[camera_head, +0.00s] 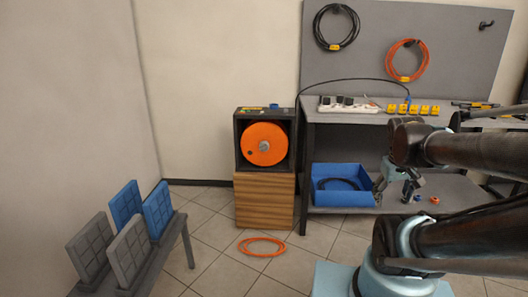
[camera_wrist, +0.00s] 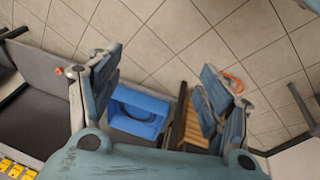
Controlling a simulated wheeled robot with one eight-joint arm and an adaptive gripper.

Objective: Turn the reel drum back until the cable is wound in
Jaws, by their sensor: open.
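The reel drum (camera_head: 264,144) is a round orange disc with a grey hub, set in a dark box on a wooden cabinet (camera_head: 264,201). Orange cable (camera_head: 261,247) lies in loose loops on the tiled floor in front of the cabinet; a bit of it shows in the wrist view (camera_wrist: 236,82). My gripper (camera_head: 397,187) is to the right of the reel, in front of the workbench. In the wrist view my gripper (camera_wrist: 155,95) has its two fingers wide apart with nothing between them. Any link between cable and drum is hidden.
A workbench (camera_head: 350,116) with a power strip (camera_head: 348,104) stands right of the reel. A blue bin (camera_head: 337,197) with black cable sits on its lower shelf. A rack of blue and grey panels (camera_head: 128,243) stands at left. Floor before the cabinet is otherwise clear.

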